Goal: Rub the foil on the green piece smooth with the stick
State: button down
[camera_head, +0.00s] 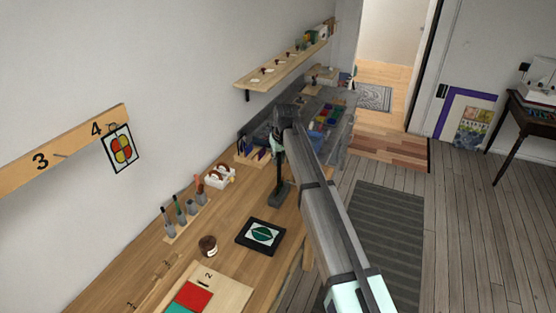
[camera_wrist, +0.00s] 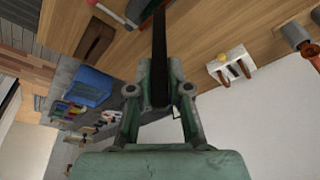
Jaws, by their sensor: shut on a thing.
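The green piece (camera_head: 261,233) is a leaf-like shape on a white ground, lying in a black square tray (camera_head: 246,246) on the workbench. Its foil is too small to make out. My gripper (camera_wrist: 160,98) is shut on a dark, straight stick (camera_wrist: 159,50) in the wrist view. The stick points away from the fingers toward the bench. In the head view my arm reaches over the bench's right side, and its far end is beyond the tray, apart from it.
A brown jar (camera_head: 208,246), a tool rack (camera_head: 184,220) and a white caddy (camera_head: 219,178) stand to the left. A board with red and teal sheets (camera_head: 193,297) lies nearer. A shelf (camera_head: 280,70) hangs above. Bare wood surrounds the tray.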

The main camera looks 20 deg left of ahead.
jog(key=shift+w+d+f, duration=0.1)
jog(key=shift+w+d, duration=0.05)
jog(key=shift+w, duration=0.85)
jog(key=shift+w, duration=0.85)
jog(key=shift+w, duration=0.35)
jog(key=shift+w+d, duration=0.1)
jog(key=shift+r, duration=0.2)
notch_tip(320, 180, up, 6)
jog(key=shift+f+p, duration=0.1)
jog(key=shift+p, duration=0.95)
dwell(0.4)
